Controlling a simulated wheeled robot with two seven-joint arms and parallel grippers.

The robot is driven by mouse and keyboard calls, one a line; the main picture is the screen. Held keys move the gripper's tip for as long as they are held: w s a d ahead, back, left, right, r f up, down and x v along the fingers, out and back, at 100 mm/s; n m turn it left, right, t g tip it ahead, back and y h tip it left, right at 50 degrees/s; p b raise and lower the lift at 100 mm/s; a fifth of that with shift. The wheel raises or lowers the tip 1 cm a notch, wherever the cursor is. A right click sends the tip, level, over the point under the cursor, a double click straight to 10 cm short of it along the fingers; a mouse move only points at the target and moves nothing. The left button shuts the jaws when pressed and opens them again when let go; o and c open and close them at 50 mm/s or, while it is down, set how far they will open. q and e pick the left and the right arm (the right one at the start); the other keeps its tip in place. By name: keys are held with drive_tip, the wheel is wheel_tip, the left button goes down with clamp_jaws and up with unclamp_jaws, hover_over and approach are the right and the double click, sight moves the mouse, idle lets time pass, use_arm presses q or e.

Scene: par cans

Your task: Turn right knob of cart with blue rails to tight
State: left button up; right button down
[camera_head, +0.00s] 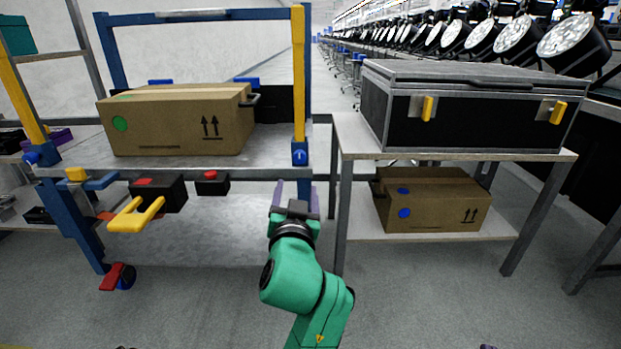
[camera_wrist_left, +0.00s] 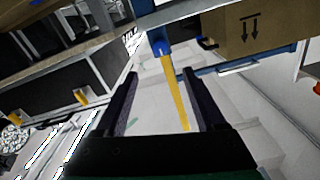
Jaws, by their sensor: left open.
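The cart with blue rails (camera_head: 205,17) stands at the left, with yellow uprights. Its right knob (camera_head: 299,157) is a blue piece at the foot of the right yellow post, with a small pale mark on its face. A matching left knob (camera_head: 31,158) sits at the left post. My left gripper (camera_head: 296,190) is open and empty, just below the right knob and apart from it in the head view. In the left wrist view the right knob (camera_wrist_left: 161,47) shows just beyond the gap between the open fingers (camera_wrist_left: 160,75). My right gripper is not in view.
A cardboard box (camera_head: 175,125) lies on the cart's deck. A yellow handle (camera_head: 135,215) sticks out at the front left. A table (camera_head: 350,150) beside the cart carries a black case (camera_head: 470,115), with another box (camera_head: 435,205) on its lower shelf. Clear floor lies in front.

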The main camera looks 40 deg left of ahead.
use_arm(q)
approach(299, 159)
drive_tip(key=w, duration=0.1)
drive_tip(key=x, duration=0.5)
drive_tip(key=shift+s+a+p, duration=0.15)
drive_tip(key=shift+s+p, duration=0.05)
drive_tip(key=shift+p, duration=0.2)
drive_tip(key=shift+x, duration=1.2)
drive_tip(key=shift+w+a, duration=0.1)
drive_tip(key=shift+w, duration=0.05)
clamp_jaws()
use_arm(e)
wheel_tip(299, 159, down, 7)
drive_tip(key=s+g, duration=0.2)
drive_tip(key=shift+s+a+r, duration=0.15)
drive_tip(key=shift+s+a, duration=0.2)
